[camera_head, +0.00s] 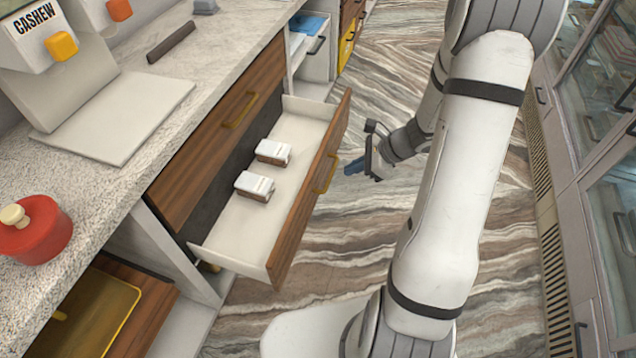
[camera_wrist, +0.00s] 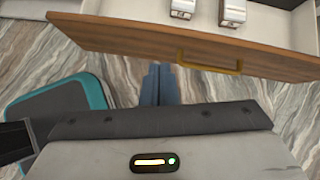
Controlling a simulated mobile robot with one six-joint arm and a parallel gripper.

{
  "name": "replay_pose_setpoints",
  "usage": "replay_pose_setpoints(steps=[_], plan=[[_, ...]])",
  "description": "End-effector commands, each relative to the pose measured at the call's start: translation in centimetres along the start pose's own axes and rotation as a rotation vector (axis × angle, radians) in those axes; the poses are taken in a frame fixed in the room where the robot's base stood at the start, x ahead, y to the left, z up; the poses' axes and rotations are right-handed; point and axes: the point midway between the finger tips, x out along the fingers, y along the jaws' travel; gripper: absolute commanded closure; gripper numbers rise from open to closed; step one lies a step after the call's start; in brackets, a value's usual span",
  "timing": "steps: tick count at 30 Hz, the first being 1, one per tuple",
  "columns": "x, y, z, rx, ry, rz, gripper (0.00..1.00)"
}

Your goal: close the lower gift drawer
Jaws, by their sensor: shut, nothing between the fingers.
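The lower gift drawer (camera_head: 228,243) is pulled out from the counter, with a wooden front and a white inside. Its wooden front also shows in the wrist view (camera_wrist: 120,40). A brass handle (camera_head: 326,173) is on the front's outer face, and it shows in the wrist view (camera_wrist: 209,62). Two small white-and-brown boxes (camera_head: 273,152) (camera_head: 254,186) lie in the drawer. My gripper (camera_head: 352,168) is shut and empty, with blue fingers (camera_wrist: 158,84). It is just outside the drawer front, near the handle. I cannot tell whether it touches the front.
A closed wooden drawer (camera_head: 225,125) sits above the open one. The counter top (camera_head: 185,75) holds a red pot (camera_head: 35,228) and a cashew dispenser (camera_head: 45,40). Glass cabinets (camera_head: 600,120) line the right side. Marbled floor (camera_head: 400,60) lies between.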

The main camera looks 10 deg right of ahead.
Motion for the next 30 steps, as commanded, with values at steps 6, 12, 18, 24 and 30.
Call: replay_pose_setpoints(steps=[6,12,18,24,30], plan=[[2.7,-1.0,-4.7,0.21,-0.032,-0.058,1.0],[4.3,-1.2,-5.0,0.229,-0.035,-0.062,1.0],[8.3,-1.4,-4.9,0.226,-0.034,-0.059,1.0],[12.6,-1.6,-4.7,0.226,-0.034,-0.059,1.0],[14.5,-2.3,-2.7,0.222,-0.034,-0.062,1.0]])
